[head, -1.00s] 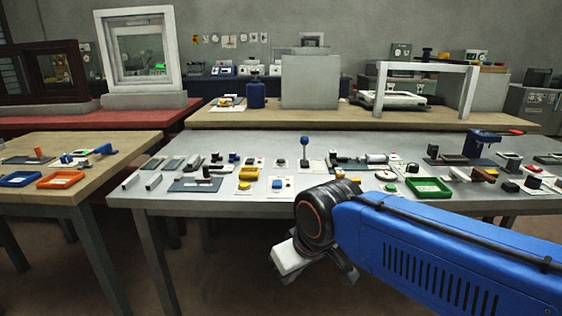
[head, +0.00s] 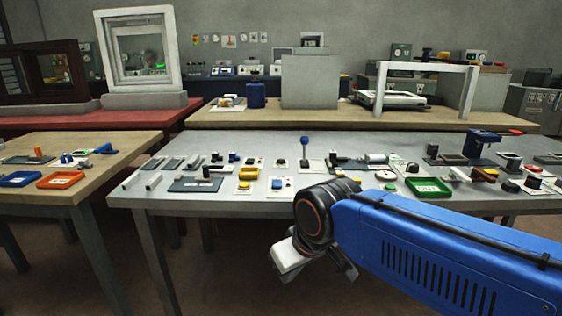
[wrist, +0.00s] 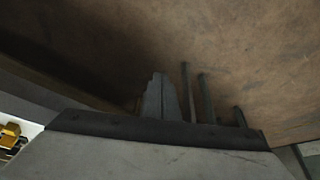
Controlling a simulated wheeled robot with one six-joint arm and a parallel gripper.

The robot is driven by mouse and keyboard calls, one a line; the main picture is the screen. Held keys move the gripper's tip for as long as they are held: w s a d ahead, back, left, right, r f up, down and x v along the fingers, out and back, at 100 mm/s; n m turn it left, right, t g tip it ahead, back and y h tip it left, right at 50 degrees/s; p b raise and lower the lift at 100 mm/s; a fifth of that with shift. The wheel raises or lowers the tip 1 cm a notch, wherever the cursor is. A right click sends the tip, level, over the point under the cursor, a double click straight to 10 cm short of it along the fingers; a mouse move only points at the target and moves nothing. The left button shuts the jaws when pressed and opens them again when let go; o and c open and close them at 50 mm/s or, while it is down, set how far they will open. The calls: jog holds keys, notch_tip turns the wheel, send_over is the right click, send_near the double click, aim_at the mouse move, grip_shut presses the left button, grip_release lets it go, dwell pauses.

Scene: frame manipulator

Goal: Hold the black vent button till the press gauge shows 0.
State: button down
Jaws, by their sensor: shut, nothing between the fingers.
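My gripper (head: 318,268) hangs in front of the grey table's near edge, below its top and apart from everything on it. Its fingers are partly hidden in the head view. In the wrist view the fingers (wrist: 163,98) are together with nothing held. Several small dark parts sit on the grey table, among them a black one (head: 510,186) at the right and a dark one on a pale plate (head: 533,182) beside it. I cannot tell which is the black vent button. No press gauge reading is legible.
The grey table (head: 130,196) carries a blue-knobbed lever (head: 304,143), a green tray (head: 428,187) and a blue press-like device (head: 487,143). A wooden table (head: 100,187) stands at left. My arm hides part of the grey table's front right. Open floor lies below.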

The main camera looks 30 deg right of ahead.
jog(key=w+d+r+m, duration=0.2)
jog(key=w+r, duration=0.5)
jog(key=w, duration=0.4)
notch_tip(320, 180, up, 12)
jog(key=m+t, duration=0.4)
jog(key=m, duration=0.3)
send_over(283, 161)
jog(key=shift+f, duration=0.2)
jog(key=shift+f, duration=0.1)
jog(key=shift+f, duration=4.3)
jog(key=shift+f, duration=0.1)
jog(key=shift+f, duration=0.3)
jog(key=shift+f, duration=0.45)
